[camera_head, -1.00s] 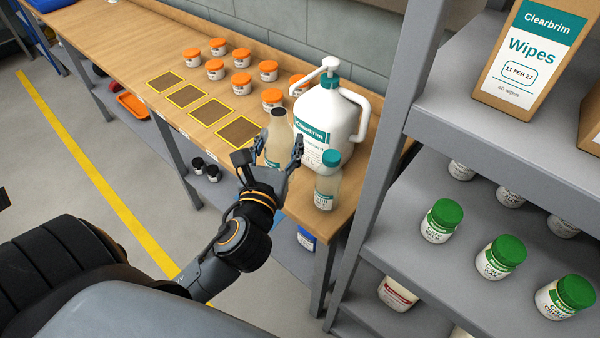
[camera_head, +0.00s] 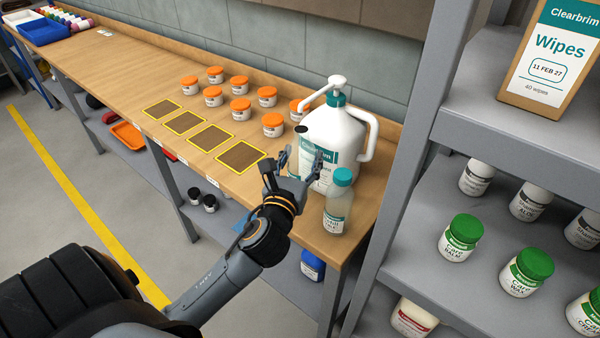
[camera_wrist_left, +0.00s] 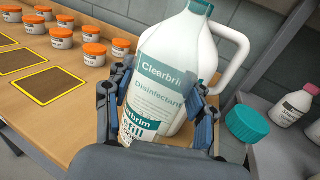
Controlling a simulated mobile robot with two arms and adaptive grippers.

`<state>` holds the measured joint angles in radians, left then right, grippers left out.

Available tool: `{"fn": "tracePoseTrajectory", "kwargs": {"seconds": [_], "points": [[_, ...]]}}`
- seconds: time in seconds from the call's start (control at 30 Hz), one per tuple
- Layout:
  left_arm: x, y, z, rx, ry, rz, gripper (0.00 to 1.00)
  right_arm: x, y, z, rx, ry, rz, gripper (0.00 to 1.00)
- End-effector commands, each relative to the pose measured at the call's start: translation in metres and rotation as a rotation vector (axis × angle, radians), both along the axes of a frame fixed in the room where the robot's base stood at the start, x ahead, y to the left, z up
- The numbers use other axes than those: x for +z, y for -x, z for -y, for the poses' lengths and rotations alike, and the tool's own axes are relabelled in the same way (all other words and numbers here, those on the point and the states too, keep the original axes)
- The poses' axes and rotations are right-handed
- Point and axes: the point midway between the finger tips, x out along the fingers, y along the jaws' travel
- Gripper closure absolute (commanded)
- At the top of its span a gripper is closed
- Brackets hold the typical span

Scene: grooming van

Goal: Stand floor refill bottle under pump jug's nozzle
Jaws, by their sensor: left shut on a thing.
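The white pump jug (camera_head: 333,140) with a teal collar stands at the right end of the wooden bench. Its nozzle (camera_head: 308,99) reaches out to the left. My left gripper (camera_head: 300,163) is shut on the clear refill bottle (camera_head: 301,148), which is upright in front of the jug. The bottle's dark mouth shows just below the nozzle tip in the head view. In the left wrist view the bottle's "refill" label (camera_wrist_left: 140,130) sits between the fingers, the jug close behind. I cannot tell whether its base touches the bench. My right gripper is out of view.
A teal-capped bottle (camera_head: 338,205) stands at the bench's front edge, just right of my gripper. Several orange-lidded jars (camera_head: 240,108) and yellow-edged dark squares (camera_head: 242,155) lie left. A grey shelf unit (camera_head: 400,195) bounds the right side.

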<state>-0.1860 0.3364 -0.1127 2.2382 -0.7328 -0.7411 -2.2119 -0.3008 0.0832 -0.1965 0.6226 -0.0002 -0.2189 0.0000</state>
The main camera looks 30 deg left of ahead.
Motion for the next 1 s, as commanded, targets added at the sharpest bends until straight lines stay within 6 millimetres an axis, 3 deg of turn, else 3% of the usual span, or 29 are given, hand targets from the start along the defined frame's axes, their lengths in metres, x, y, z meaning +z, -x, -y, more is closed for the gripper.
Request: {"fn": "tracePoseTrajectory", "kwargs": {"seconds": [0.13, 0.43, 1.0], "points": [[-0.01, -0.006, -0.006, 0.001, -0.001, 0.002, 0.76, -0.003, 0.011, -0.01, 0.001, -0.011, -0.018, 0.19], [-0.048, -0.012, -0.011, 0.001, 0.002, -0.002, 0.76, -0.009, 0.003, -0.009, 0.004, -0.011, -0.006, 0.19], [-0.058, -0.012, -0.011, -0.001, 0.0, 0.001, 0.76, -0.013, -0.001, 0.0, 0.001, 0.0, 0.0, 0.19]]}}
